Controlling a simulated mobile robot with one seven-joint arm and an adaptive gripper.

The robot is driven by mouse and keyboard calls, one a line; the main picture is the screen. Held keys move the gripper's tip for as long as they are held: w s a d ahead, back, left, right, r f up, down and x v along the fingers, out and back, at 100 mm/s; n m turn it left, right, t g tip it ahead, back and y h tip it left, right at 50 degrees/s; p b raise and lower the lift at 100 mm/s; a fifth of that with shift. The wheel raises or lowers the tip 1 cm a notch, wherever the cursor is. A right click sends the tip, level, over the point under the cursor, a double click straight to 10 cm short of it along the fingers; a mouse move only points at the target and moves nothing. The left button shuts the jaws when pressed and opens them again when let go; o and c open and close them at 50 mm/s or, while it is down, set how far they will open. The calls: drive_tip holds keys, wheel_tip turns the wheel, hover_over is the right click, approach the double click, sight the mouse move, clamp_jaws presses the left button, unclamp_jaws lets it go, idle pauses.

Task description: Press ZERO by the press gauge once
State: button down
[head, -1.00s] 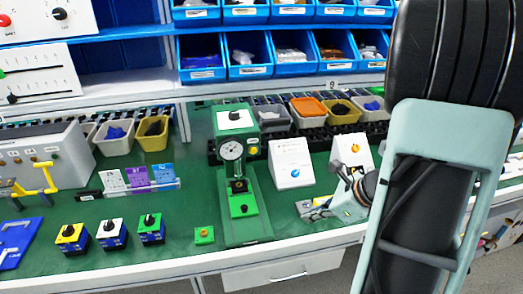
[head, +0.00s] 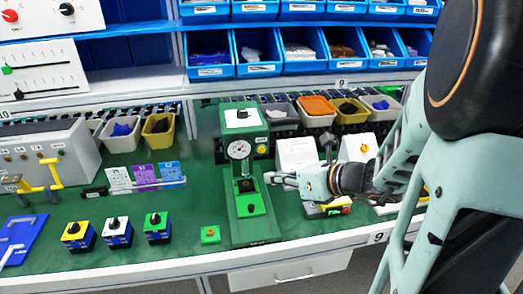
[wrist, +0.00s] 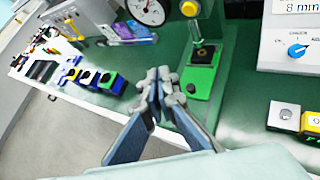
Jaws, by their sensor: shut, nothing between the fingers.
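The green press (head: 250,215) stands on the bench with a round dial gauge (head: 239,150) on its column. A small yellow button (head: 262,149) sits just right of the dial; it also shows in the wrist view (wrist: 190,8) at the top. No ZERO label is readable. A separate small green box (head: 210,235) with an orange button stands left of the press base. My gripper (head: 270,178) is shut and empty, right of the press column and lower than the yellow button. In the wrist view my gripper (wrist: 160,80) points toward the press, its fingertips together.
Three switch boxes, yellow (head: 78,234), white (head: 116,232) and green (head: 156,227), stand left along the front. White panels (head: 297,153) stand behind my arm. Blue bins (head: 210,55) line the shelf above.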

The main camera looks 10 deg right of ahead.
drive_tip(key=w, duration=0.8)
drive_tip(key=shift+w, duration=0.3)
drive_tip(key=shift+w, duration=0.15)
idle(1.1)
drive_tip(key=shift+w, duration=0.25)
drive_tip(key=shift+w, duration=0.45)
idle(0.6)
drive_tip(key=shift+s, duration=0.9)
drive_tip(key=shift+s, duration=0.1)
drive_tip(key=s, duration=0.4)
drive_tip(key=shift+s, duration=0.4)
